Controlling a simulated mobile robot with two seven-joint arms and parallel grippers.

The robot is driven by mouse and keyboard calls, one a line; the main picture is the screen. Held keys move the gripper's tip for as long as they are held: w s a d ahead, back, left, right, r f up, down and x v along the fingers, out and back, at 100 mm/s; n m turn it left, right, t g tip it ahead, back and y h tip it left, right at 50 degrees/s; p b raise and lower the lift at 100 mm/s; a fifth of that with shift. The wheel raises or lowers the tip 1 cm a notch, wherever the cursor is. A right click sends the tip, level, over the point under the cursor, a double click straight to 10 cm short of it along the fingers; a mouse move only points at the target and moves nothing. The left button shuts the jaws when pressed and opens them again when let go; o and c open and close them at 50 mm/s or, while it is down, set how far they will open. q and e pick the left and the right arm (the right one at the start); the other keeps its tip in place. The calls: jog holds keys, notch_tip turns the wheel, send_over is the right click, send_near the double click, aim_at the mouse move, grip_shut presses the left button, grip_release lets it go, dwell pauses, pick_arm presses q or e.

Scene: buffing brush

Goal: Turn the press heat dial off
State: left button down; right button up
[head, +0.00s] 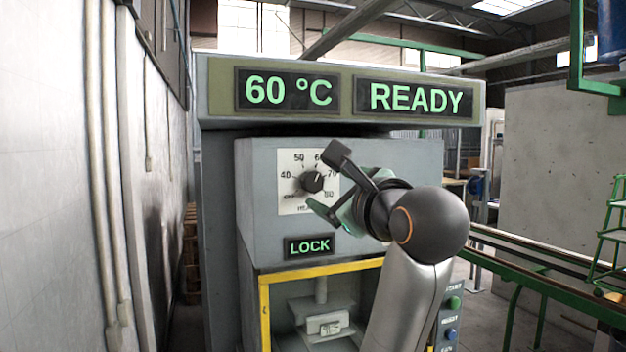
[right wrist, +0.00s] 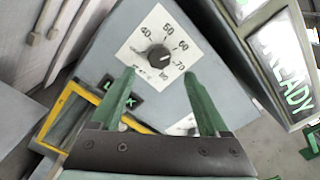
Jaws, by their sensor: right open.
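The heat dial is a dark round knob (head: 313,181) on a white scale plate (head: 289,204) on the front of the grey press (head: 262,225). Its pale mark appears to point to the upper right, near 60 to 70. In the right wrist view the knob (right wrist: 158,57) lies ahead of the fingertips, between their lines. My right gripper (head: 328,181) is open and empty in front of the dial, its green-padded fingers (right wrist: 159,78) spread apart. It hides part of the plate's right side in the head view. My left gripper is not in view.
Displays above read "60 °C" (head: 287,91) and "READY" (head: 415,97). A lit "LOCK" sign (head: 309,246) sits below the dial, above a yellow-framed opening (head: 264,310). Buttons (head: 453,303) are at lower right. A pale wall with pipes (head: 105,180) stands left.

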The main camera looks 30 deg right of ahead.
aim_at(314, 182)
jog(key=p+x, duration=0.1)
jog(key=x, duration=0.6)
jog(key=shift+w, duration=0.3)
jog(key=shift+c, duration=0.4)
grip_shut()
